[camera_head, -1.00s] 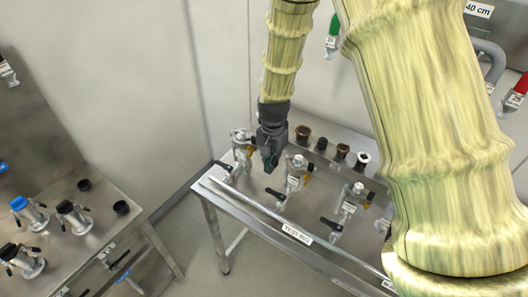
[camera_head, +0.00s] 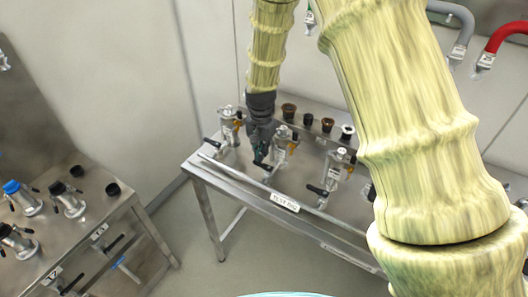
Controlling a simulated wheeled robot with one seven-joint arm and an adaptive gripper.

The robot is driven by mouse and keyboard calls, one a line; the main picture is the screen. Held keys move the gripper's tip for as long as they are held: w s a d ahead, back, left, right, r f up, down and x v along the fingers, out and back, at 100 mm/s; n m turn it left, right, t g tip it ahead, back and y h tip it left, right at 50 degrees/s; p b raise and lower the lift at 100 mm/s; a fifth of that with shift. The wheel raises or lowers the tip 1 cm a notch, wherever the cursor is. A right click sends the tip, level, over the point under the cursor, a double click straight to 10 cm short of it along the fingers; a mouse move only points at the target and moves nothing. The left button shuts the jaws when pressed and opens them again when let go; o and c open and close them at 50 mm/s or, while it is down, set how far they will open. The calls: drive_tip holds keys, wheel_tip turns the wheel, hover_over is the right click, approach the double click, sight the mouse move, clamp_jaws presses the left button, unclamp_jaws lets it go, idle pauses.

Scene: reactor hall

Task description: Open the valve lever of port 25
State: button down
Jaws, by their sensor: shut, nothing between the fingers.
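Several metal valves with black levers stand in a row along a steel table. The left valve (camera_head: 229,125), the middle valve (camera_head: 281,147) and the right valve (camera_head: 335,168) show clearly. Their number labels are too small to read, so I cannot tell which one is port 25. My gripper (camera_head: 261,158) is shut and empty, pointing down between the left and middle valves. Its tips are close to the black lever of the middle valve (camera_head: 264,166) and partly hide it; I cannot tell whether they touch. The right valve's lever (camera_head: 317,190) points to the left.
Several dark fittings (camera_head: 308,119) stand behind the valves. Another steel bench (camera_head: 100,225) with valves is at the left. Grey and red hoses (camera_head: 505,35) hang at the upper right.

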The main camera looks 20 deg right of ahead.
drive_tip(key=shift+w+a+f, duration=0.1)
drive_tip(key=shift+w+f, duration=0.1)
drive_tip(key=shift+w, duration=0.25)
drive_tip(key=shift+s+r, duration=0.1)
drive_tip(key=shift+s, duration=0.1)
drive_tip(key=shift+s+d+r, duration=0.2)
drive_tip(key=shift+s, duration=0.05)
drive_tip(key=shift+d, duration=0.3)
drive_tip(key=shift+w+d+f+p, duration=0.15)
drive_tip(key=shift+w+f+p, duration=0.05)
drive_tip(key=shift+w+p, duration=0.15)
wheel_tip(320, 180, up, 7)
drive_tip(key=p, duration=0.5)
drive_tip(key=shift+s+r, duration=0.15)
